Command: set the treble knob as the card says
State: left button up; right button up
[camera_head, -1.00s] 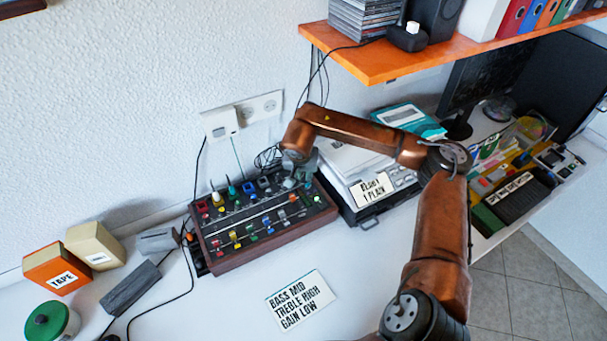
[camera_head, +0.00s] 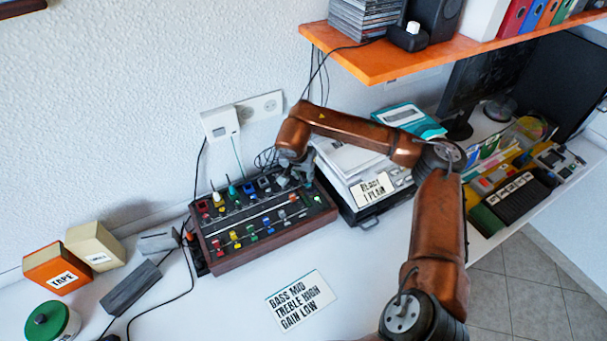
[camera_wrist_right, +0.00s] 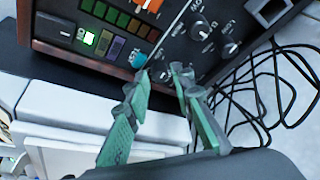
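The control box (camera_head: 217,262) has a dark panel in a wooden frame, with coloured knobs and sliders. The card (camera_head: 300,300) in front of it reads "BASS MID, TREBLE HIGH, GAIN LOW". My right gripper (camera_head: 293,180) is over the box's back right part. In the right wrist view, its green-padded fingers (camera_wrist_right: 161,74) are apart, with tips close to the panel. A small dark knob (camera_wrist_right: 160,75) shows between the tips; I cannot tell whether they touch it. More dark knobs (camera_wrist_right: 230,48) sit beyond. The knob labels are too small to read surely. My left gripper is out of view.
A tray of papers with a second card (camera_head: 373,189) stands right of the box. An orange tape box (camera_head: 57,268), a beige box (camera_head: 95,245) and a green-lidded tin (camera_head: 48,322) stand left. An orange shelf (camera_head: 400,60) overhangs behind. Loose cables lie behind the box.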

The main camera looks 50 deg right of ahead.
jog(key=v, duration=1.1)
jog(key=shift+r, duration=0.2)
jog(key=shift+a, duration=0.1)
